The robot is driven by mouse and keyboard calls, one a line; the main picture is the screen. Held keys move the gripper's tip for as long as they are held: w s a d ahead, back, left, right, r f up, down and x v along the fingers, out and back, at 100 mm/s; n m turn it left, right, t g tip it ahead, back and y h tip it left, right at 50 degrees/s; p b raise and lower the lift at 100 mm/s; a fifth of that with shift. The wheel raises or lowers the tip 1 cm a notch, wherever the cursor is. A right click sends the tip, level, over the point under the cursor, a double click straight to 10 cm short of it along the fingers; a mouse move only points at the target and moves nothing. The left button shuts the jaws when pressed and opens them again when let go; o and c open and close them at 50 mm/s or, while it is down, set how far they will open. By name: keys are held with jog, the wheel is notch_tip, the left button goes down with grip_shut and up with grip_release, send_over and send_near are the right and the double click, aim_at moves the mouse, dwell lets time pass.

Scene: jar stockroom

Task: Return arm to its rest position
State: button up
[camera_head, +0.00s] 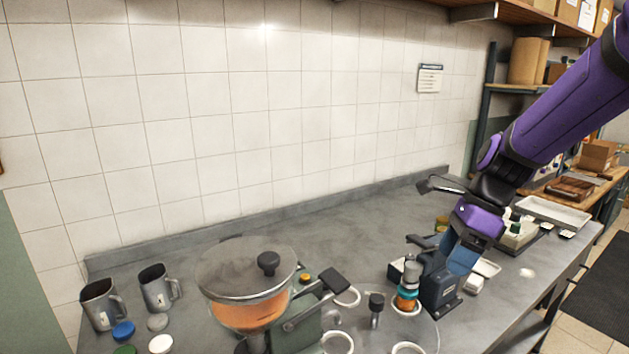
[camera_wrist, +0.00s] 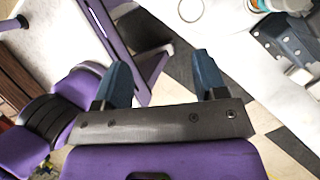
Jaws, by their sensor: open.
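My purple arm reaches in from the upper right in the head view. My gripper (camera_head: 462,258) points down over the right part of the grey counter (camera_head: 350,225), in front of a dark blue-grey device (camera_head: 438,285) in the picture. Whether it touches that device I cannot tell. In the wrist view my gripper (camera_wrist: 162,78) has its two blue fingers well apart, with nothing between them. Behind the fingers are purple parts of my own body and the floor.
A lidded pot of orange contents (camera_head: 248,312) stands at front centre. Two grey mugs (camera_head: 100,304) (camera_head: 157,288) and several lids (camera_head: 123,331) are at left. A small orange-and-teal jar (camera_head: 407,296) stands by the device. A white tray (camera_head: 551,211) lies at right. Shelves (camera_head: 515,88) rise behind my arm.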

jog(key=s+d+r+n+t+h, duration=0.2)
jog(key=s+r+n, duration=0.3)
jog(key=s+n, duration=0.3)
jog(key=s+d+r+n+t+h, duration=0.2)
jog(key=s+r+n, duration=0.4)
jog(key=s+n, duration=0.3)
jog(key=d+n+t, duration=0.1)
jog(key=n+t, duration=0.1)
jog(key=n, duration=0.2)
jog(key=shift+s+d+r, duration=0.3)
jog(key=shift+d, duration=0.05)
